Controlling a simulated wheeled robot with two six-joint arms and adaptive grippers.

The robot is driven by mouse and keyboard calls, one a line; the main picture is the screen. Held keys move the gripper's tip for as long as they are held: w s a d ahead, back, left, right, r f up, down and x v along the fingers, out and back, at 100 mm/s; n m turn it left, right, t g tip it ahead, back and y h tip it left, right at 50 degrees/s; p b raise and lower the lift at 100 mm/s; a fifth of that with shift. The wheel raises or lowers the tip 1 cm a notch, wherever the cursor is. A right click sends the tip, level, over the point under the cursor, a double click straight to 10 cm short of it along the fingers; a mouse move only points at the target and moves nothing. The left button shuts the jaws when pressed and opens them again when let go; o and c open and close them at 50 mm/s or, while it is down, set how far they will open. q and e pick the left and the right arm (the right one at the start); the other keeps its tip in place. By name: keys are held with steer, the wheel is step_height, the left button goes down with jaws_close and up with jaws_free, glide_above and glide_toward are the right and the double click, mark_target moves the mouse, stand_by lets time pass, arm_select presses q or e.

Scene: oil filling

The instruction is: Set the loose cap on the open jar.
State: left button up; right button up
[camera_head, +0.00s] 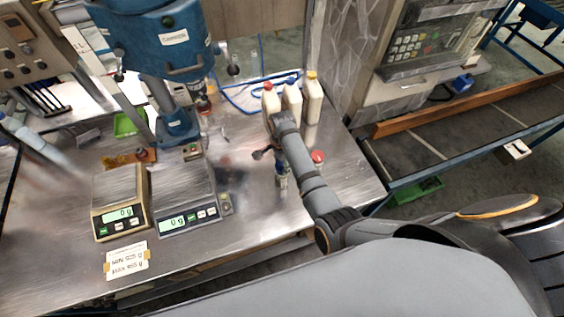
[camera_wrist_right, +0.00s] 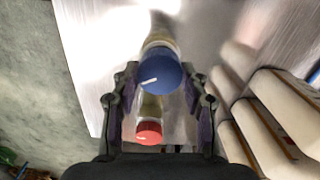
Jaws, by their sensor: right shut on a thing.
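My right gripper (camera_wrist_right: 158,85) is shut on the blue cap (camera_wrist_right: 160,70), which has a white mark on top and sits between its fingers. A pale jar (camera_wrist_right: 160,36) shows just beyond the cap, in line with it. I cannot tell whether the cap rests on this jar or is held just above it. A red-capped jar (camera_wrist_right: 148,132) stands close by, right of the gripper in the head view (camera_head: 318,157). My left gripper is not seen.
Several white bottles (camera_head: 292,98) stand behind my right gripper. Two scales, one cream (camera_head: 119,203) and one grey (camera_head: 186,206), stand at the left under a blue machine (camera_head: 160,40). A label card (camera_head: 127,261) lies in front.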

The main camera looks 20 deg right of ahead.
steer(key=shift+f, duration=0.45)
stand_by(0.6)
steer(key=o, duration=0.8)
